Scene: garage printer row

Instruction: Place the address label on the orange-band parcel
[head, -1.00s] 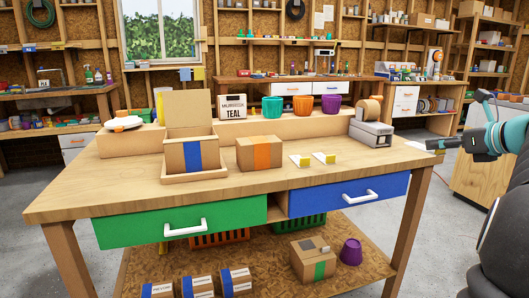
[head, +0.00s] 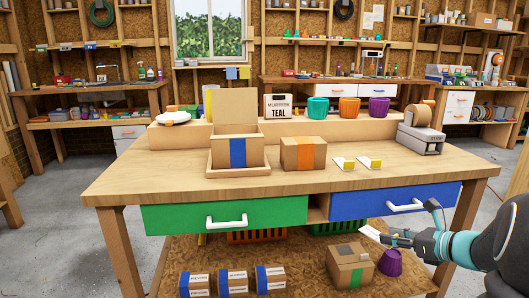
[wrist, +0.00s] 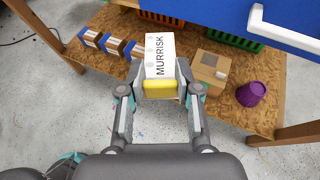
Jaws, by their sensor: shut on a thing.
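The orange-band parcel (head: 291,153) is a closed brown box with an orange band, standing on the workbench top right of an open blue-band box. My gripper (head: 391,239) is low in front of the bench's right side, below the blue drawer and well apart from the parcel. It is shut on a white label (wrist: 158,48) reading "MURRISK", with a yellow block (wrist: 160,85) at its near end between the fingers. The label also shows in the head view (head: 370,233). The parcel is not in the wrist view.
The workbench (head: 130,180) has a green drawer (head: 175,216) and a blue drawer (head: 370,203), both with white handles. Two more yellow-and-white labels (head: 368,162) lie right of the parcel. A tape dispenser (head: 421,138) stands farther right. The lower shelf holds several parcels and a purple pot (head: 390,263).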

